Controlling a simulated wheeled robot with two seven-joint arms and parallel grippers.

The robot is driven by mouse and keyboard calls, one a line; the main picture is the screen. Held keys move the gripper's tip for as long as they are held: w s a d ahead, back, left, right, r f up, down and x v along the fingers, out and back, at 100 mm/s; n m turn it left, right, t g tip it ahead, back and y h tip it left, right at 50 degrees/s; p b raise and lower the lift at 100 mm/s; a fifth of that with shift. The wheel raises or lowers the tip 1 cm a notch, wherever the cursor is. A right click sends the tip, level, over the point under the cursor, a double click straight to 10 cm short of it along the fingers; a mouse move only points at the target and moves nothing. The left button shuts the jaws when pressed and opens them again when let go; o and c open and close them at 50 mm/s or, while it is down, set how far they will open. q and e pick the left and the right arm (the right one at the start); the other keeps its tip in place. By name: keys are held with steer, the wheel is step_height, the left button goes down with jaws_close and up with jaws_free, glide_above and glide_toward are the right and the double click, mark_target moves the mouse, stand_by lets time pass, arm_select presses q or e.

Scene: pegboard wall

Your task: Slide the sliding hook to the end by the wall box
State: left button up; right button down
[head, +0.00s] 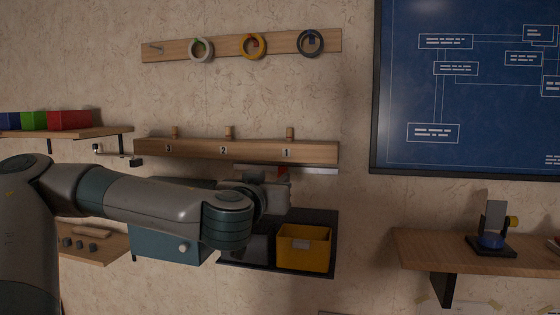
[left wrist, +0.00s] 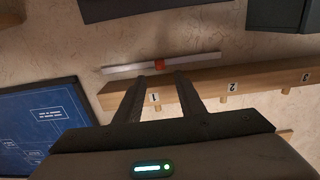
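The sliding hook shows as a small red piece (left wrist: 159,64) near the middle of a pale rail (left wrist: 120,69) in the left wrist view. The teal wall box (head: 160,245) with a round knob is lower left of the rail. My right gripper is out of view.
A wooden board (head: 190,149) with numbered pegs runs just above the rail. A yellow bin (head: 303,249) stands on a dark shelf (head: 328,225) below. A ring rack (head: 225,48) is higher up. A blue framed board (head: 460,90) hangs at right.

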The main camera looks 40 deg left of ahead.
mark_target(282, 170)
arm_select(q)
steer(key=p+x, duration=0.3)
steer(key=x, duration=0.5)
jaws_close()
